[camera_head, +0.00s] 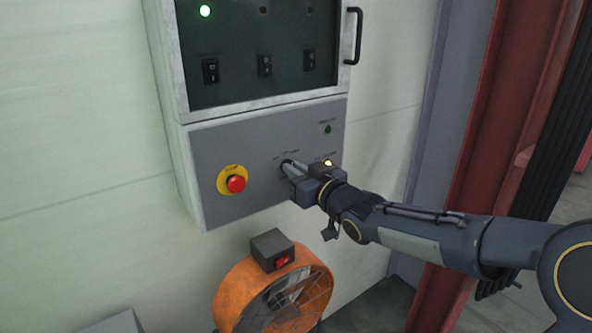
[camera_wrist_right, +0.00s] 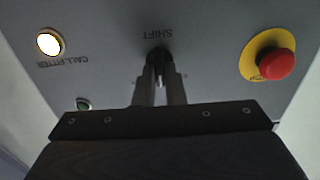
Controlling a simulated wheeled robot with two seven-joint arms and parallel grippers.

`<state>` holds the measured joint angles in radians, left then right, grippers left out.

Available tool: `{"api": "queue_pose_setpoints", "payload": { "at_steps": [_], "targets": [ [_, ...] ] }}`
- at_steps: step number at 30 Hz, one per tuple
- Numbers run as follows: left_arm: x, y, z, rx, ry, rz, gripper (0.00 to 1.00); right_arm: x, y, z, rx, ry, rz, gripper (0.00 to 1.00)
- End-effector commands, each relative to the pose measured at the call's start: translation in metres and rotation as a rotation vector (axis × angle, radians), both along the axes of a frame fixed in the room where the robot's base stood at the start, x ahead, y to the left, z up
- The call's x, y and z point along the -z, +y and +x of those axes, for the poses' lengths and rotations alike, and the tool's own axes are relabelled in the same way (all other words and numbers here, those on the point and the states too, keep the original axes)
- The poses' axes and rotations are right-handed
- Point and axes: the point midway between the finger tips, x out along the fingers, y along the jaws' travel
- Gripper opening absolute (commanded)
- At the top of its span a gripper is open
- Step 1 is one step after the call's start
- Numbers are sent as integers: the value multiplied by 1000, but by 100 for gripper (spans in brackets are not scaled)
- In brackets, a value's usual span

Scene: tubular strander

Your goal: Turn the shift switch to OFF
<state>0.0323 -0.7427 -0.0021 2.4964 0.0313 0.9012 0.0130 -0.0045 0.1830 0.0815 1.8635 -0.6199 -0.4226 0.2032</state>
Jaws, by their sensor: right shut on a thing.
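The shift switch (camera_wrist_right: 157,56) is a dark knob on the grey sloped control panel (camera_head: 215,150), under the upside-down label SHIFT in the right wrist view. My right gripper (camera_head: 288,165) reaches in from the right and is shut on the knob; its two fingers (camera_wrist_right: 158,82) point straight at the panel in the right wrist view. The fingers hide most of the knob, and I cannot tell which way it points. The small marks beside it are too faint to read. My left gripper is in neither view.
A red emergency button (camera_head: 236,183) on a yellow ring is left of the switch. A lit call-fitter button (camera_head: 328,163) and a green one (camera_head: 327,129) are to the right. Above is a dark panel with rocker switches (camera_head: 265,65) and a handle (camera_head: 354,36). An orange fan (camera_head: 234,290) stands below.

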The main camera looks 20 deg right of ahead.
Motion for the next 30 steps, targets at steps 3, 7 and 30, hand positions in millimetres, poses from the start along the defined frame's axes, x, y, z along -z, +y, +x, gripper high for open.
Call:
{"api": "queue_pose_setpoints", "payload": {
  "at_steps": [3, 7, 30],
  "targets": [
    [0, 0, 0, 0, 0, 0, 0, 1, 0, 0, 0, 1, 1, 0],
    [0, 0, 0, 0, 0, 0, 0, 1, 0, 0, 0, 1, 0, 0],
    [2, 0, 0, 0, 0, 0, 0, -1, -14, -34, 3, -2, -2, 32]
  ]
}}
